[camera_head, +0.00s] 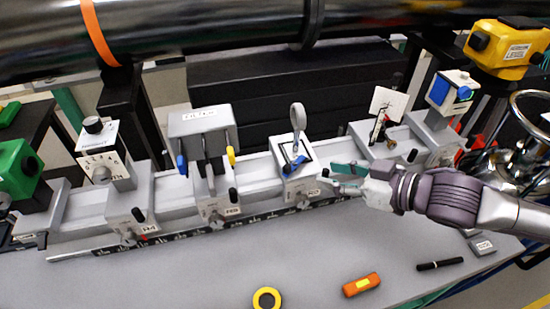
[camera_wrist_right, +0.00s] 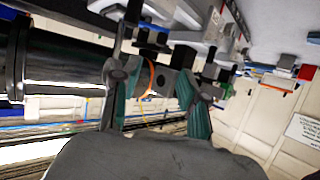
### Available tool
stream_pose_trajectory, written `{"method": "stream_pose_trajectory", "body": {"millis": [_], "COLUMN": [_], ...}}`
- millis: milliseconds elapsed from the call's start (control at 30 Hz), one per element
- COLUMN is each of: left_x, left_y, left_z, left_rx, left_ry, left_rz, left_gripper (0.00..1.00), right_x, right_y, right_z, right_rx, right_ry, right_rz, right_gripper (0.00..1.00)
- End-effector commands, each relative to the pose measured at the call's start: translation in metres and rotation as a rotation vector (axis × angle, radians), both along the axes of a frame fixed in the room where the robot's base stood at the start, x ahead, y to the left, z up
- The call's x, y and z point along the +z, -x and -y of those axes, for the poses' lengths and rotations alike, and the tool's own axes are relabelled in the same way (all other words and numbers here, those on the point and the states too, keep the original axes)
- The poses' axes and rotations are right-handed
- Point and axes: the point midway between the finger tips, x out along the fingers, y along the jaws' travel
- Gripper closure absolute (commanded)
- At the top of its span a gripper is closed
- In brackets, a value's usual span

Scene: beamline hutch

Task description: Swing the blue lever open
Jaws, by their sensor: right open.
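A blue lever (camera_head: 182,165) hangs at the left side of the grey box labelled FILTER (camera_head: 199,122) on the rail. A yellow lever (camera_head: 231,156) is at the box's right side. A separate blue part (camera_head: 293,162) sits on the white-faced mount to the right, below a grey ring on a stem. My right gripper (camera_head: 332,176), with teal fingers, is open and empty just right of that mount, well right of the blue lever. Its spread fingers (camera_wrist_right: 155,75) also show in the right wrist view, where I cannot make out the blue lever. My left gripper is not in view.
The rail (camera_head: 75,222) carries several mounts, including a dial unit (camera_head: 102,170) at left and a white card (camera_head: 388,102) at right. A large dark pipe (camera_head: 220,30) crosses above. A tape roll (camera_head: 267,299), orange tool (camera_head: 361,285) and black pen (camera_head: 440,264) lie in front.

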Motion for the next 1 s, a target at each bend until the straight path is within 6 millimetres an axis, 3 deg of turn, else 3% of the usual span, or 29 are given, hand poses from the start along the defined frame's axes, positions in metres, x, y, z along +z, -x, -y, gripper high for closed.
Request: {"method": "stream_pose_trajectory", "body": {"millis": [533,700,1000], "left_x": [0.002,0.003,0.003], "left_y": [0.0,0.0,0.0], "left_z": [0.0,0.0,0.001], "left_rx": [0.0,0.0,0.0], "left_ry": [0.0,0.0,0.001], "left_rz": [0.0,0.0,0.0], "left_gripper": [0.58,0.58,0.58], "right_x": [-0.04,-0.048,-0.051], "right_y": [-0.056,-0.066,-0.069], "right_z": [-0.081,-0.094,-0.099], "right_rx": [0.002,0.0,0.0], "right_ry": [0.0,0.0,0.0], "right_rz": [0.0,0.0,0.0], "right_gripper": [0.56,0.56,0.56]}}
